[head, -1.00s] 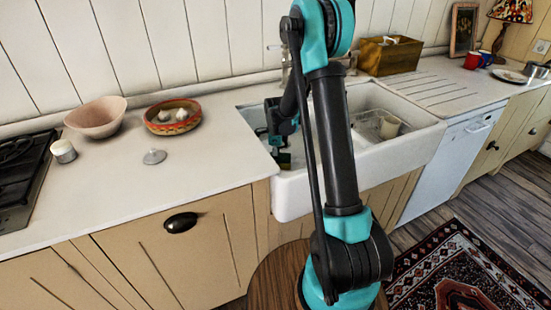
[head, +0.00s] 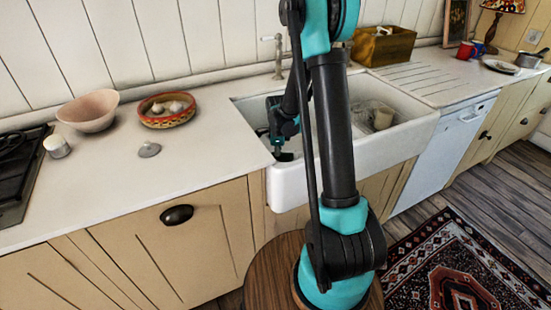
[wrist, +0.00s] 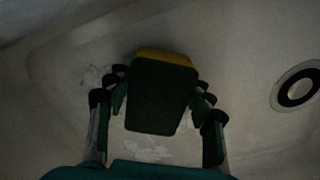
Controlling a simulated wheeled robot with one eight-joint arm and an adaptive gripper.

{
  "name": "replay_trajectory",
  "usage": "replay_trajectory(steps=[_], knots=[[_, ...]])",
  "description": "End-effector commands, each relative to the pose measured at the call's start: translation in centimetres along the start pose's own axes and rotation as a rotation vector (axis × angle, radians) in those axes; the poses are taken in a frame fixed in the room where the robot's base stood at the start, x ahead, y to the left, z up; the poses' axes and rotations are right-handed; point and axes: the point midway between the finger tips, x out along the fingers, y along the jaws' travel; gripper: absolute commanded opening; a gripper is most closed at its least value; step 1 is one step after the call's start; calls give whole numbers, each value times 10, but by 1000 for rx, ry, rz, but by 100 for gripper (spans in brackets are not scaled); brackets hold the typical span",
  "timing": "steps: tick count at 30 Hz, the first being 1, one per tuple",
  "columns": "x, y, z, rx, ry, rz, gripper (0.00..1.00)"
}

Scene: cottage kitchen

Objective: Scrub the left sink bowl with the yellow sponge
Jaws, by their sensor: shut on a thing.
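My gripper (wrist: 160,88) is shut on the sponge (wrist: 163,98), which shows a dark green face and a yellow edge (wrist: 165,57) in the wrist view. In the head view my gripper (head: 283,150) is down inside the left sink bowl (head: 245,105); the sponge is not clear there. The bowl's pale floor (wrist: 250,60) lies behind the sponge in the wrist view. A small speckled mark (wrist: 107,80) and a whitish patch (wrist: 147,150) show on it. I cannot tell whether the sponge touches the floor.
The round drain (wrist: 297,87) is at the right of the wrist view. A tap (head: 277,57) stands behind the sink. The right bowl holds a rack and a cup (head: 383,118). The sink's front wall (head: 320,178) is close to my arm. A patterned bowl (head: 167,110) sits on the left counter.

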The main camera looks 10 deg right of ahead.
Motion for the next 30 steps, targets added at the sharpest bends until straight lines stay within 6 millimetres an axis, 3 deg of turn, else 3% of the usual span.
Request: replay_trajectory(steps=[1,10,30], knots=[[0,9,1,-16,-4,7,41],[0,18,-15,-12,-3,4,41],[0,7,-59,-4,-1,0,41]])
